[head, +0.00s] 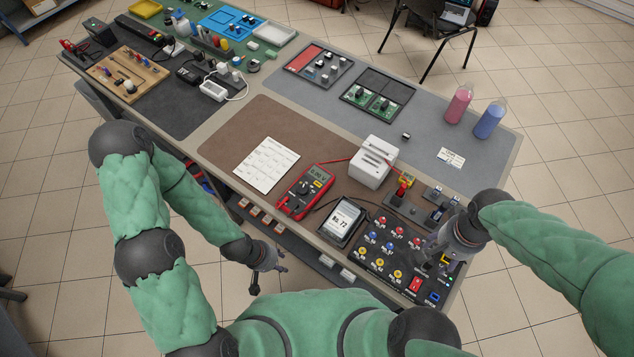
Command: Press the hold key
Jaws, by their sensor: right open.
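A red multimeter (305,191) with a dark face, a lit display and a round dial lies on the brown mat near the bench's front edge. Its keys are too small to read here, so I cannot pick out the hold key. My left gripper (268,276) hangs low in front of the bench edge, apart from the multimeter; its fingers are small and I cannot tell how far apart they are. My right gripper (431,250) is open above the right part of the black terminal panel (375,262), well to the right of the multimeter, and hides some of that panel.
A white calendar sheet (266,165) lies left of the multimeter. A white block-shaped device (373,161) stands behind it, and a device with a lit screen (343,219) is on its right. Red and black leads run nearby. Bottles (458,104) stand at the far right.

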